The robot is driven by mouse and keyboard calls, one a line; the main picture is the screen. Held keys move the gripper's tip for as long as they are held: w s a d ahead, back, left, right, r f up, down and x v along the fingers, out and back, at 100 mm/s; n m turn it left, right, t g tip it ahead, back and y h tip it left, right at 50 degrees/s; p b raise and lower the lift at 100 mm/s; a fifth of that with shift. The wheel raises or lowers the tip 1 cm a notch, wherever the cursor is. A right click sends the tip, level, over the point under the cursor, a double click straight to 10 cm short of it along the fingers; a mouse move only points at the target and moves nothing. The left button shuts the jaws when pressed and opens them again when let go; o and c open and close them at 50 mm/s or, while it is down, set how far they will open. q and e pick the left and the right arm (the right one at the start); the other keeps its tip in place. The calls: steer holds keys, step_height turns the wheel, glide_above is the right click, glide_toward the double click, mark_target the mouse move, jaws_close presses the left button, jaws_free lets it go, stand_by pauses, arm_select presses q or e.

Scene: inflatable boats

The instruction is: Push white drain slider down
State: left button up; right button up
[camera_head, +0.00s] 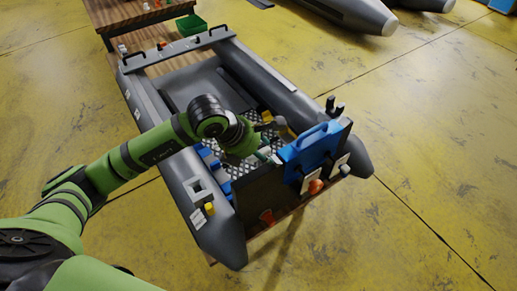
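The grey inflatable boat (281,95) lies across the middle, its dark transom (254,199) facing the lower right. My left gripper (275,141) is over the inside of the boat, just behind the transom and left of the blue motor bracket (309,146). Its fingers are small and partly merge with the parts behind, so whether they are open or shut is unclear. I cannot single out a white drain slider; white pieces show on the transom's outer face near the orange fittings (316,186). My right gripper is not in view.
A blue part (209,156) and a patterned floor plate lie inside the boat. A wooden table (120,12) and a green crate (191,25) stand at the back. Another grey boat (358,12) is at the top right. The yellow floor (430,130) on the right is clear.

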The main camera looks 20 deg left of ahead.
arm_select(q)
steer(key=shift+s+d, duration=0.1)
steer(key=shift+r+p, duration=1.95)
steer(key=shift+r, duration=1.6)
